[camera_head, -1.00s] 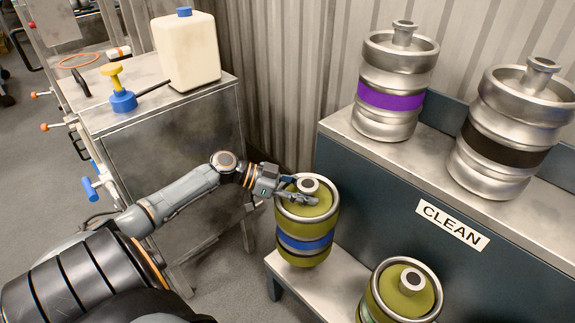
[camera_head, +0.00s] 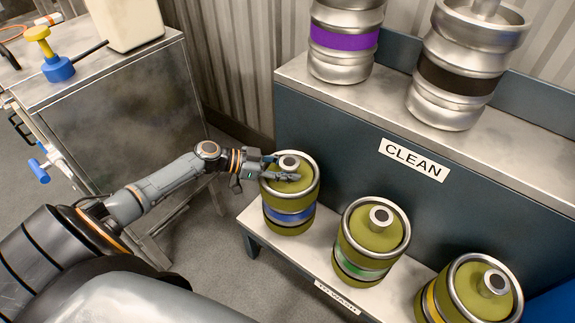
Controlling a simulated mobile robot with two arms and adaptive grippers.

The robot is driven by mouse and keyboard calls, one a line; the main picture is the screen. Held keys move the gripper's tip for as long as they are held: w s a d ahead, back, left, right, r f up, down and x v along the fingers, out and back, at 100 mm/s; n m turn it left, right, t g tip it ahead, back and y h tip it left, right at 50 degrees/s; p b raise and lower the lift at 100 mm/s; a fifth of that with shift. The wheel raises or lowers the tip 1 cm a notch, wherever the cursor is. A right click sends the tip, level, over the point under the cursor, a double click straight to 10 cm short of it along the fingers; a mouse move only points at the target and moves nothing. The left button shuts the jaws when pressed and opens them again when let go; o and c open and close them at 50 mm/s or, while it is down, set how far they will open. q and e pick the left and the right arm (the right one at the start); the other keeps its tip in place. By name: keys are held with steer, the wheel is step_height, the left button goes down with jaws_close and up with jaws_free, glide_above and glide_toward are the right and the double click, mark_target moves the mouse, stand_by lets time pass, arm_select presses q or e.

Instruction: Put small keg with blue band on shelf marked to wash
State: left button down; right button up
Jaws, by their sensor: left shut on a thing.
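The small olive keg with the blue band (camera_head: 290,215) stands upright at the left end of the low shelf (camera_head: 262,232). A label reading "TO WASH" (camera_head: 337,297), seen at a steep angle, is on the low shelf's front edge. My left gripper (camera_head: 284,170) is at the top of this keg, its fingers around the neck in the middle of the lid, shut on it. The keg's base appears to meet the shelf, but I cannot tell whether it bears its full weight. My right gripper is not in view.
Olive kegs with a green band (camera_head: 362,262) and a yellow band (camera_head: 432,304) stand to the right on the low shelf. Steel kegs with purple (camera_head: 344,38) and black (camera_head: 456,78) bands stand on the upper shelf marked CLEAN (camera_head: 413,158). A metal cabinet (camera_head: 140,100) is at left.

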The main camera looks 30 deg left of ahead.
arm_select(q)
steer(key=shift+r, duration=0.2)
steer(key=c, duration=0.8)
jaws_free()
steer(key=shift+f, duration=0.15)
steer(key=shift+c, duration=0.2)
steer(key=p+v, duration=0.1)
steer(key=v, duration=1.1)
steer(key=shift+s, duration=0.15)
